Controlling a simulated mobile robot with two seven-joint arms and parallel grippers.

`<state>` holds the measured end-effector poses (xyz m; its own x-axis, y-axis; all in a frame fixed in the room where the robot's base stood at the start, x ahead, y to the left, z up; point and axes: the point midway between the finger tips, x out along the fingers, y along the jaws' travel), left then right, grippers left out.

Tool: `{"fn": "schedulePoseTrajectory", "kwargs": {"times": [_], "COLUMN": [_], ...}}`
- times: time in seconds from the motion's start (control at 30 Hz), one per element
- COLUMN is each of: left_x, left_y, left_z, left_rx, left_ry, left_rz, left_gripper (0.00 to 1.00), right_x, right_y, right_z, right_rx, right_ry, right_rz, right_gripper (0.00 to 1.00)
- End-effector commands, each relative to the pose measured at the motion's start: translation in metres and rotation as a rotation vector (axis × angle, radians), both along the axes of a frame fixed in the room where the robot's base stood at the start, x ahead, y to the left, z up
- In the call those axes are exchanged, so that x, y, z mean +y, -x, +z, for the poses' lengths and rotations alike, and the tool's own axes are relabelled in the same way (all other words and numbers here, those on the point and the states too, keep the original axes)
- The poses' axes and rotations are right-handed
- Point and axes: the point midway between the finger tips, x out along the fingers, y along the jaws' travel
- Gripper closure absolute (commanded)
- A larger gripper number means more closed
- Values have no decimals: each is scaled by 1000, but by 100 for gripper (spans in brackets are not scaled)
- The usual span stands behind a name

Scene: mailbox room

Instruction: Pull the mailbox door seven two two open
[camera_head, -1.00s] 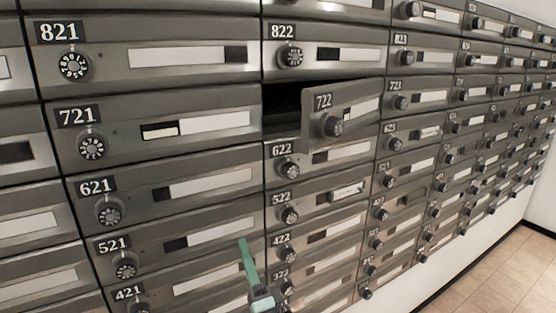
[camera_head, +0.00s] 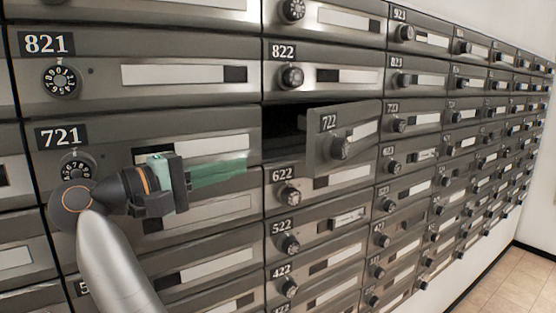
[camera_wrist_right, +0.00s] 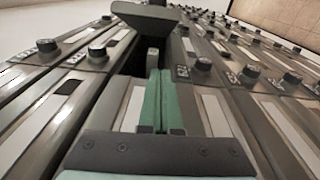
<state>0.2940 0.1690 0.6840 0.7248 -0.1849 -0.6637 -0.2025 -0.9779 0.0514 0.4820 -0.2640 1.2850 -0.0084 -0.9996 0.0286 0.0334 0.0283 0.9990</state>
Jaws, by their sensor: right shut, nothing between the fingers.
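Mailbox door 722 (camera_head: 343,138) stands swung outward, with its knob and number facing me. The dark opening of its box (camera_head: 284,132) shows to its left. In the right wrist view the door (camera_wrist_right: 147,17) is at the top, with the dark opening (camera_wrist_right: 128,62) below it. My right gripper (camera_head: 243,168) has green fingers, shut and empty, in front of the 721 door. Its tips point right, toward the opening, and look apart from door 722. In the right wrist view the closed fingers (camera_wrist_right: 160,75) point up toward the opening. My left gripper is not in view.
Closed doors surround the opening: 721 (camera_head: 100,140) left, 822 (camera_head: 325,78) above and 622 (camera_head: 325,184) below. Their round knobs stick out. Tiled floor (camera_head: 500,285) is clear at lower right.

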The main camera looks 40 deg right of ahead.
Motion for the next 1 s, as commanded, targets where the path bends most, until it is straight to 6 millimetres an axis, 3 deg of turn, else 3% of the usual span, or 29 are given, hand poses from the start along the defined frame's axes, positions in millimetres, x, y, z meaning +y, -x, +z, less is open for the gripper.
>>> {"fn": "schedulePoseTrajectory", "kwargs": {"times": [0.13,0.27,0.63,1.0], "left_x": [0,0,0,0], "left_y": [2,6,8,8], "left_z": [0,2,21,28], "left_rx": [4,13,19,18], "left_ry": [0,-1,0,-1], "left_rz": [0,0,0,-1], "left_gripper": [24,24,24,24], "right_x": [-2,-20,-101,-105], "right_y": [1,2,3,37], "right_z": [1,1,4,2], "right_rx": [-36,-34,-33,-32], "right_ry": [-35,-34,-27,-28], "right_rz": [7,5,1,6], "right_gripper": [100,100,100,100]}}
